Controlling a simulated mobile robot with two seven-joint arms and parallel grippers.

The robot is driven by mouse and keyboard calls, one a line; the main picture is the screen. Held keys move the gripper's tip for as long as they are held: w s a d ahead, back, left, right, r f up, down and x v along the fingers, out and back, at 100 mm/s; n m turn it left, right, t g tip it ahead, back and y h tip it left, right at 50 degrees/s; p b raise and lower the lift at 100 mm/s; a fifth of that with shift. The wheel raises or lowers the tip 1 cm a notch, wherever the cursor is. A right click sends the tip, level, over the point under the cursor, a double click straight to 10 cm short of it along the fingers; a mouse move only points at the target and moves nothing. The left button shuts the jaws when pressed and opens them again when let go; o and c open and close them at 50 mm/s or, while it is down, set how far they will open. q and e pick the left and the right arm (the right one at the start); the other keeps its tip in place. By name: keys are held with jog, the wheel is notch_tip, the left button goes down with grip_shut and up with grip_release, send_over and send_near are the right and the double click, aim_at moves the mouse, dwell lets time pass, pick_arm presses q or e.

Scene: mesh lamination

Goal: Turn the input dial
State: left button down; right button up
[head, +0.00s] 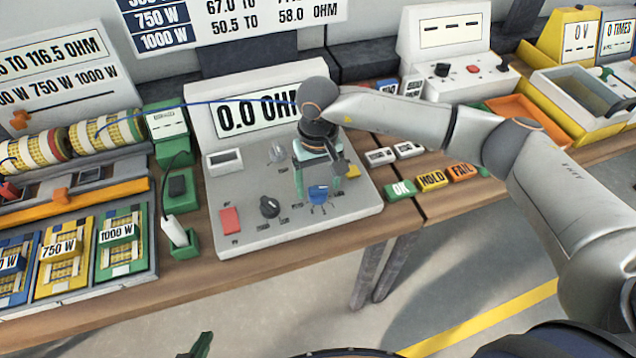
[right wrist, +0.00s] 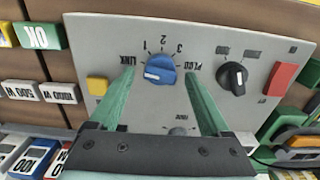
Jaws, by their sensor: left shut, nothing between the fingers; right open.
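A blue dial (head: 318,193) with a white pointer mark sits on the sloped panel of the grey meter (head: 245,185) that reads 0.0 OHM. In the right wrist view the blue dial (right wrist: 161,70) is ringed by LINK, 1, 2, 3 and another label; its white mark points towards the LINK side. My right gripper (right wrist: 160,78) is open, its green fingers on either side of the blue dial, with gaps visible. It also shows over the panel in the head view (head: 335,172). My left gripper (head: 198,345) is shut and empty at the bottom edge, mostly out of view.
A black dial (right wrist: 233,77), a red button (right wrist: 282,78), a yellow button (right wrist: 97,86) and a grey knob (right wrist: 180,131) share the panel. OK, HOLD and FAIL blocks (head: 431,181) lie right of the meter. A green probe stand (head: 182,235) is on its left.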

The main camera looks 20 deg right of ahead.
jog(key=shift+f, duration=0.9)
jog(key=shift+c, duration=0.3)
grip_shut()
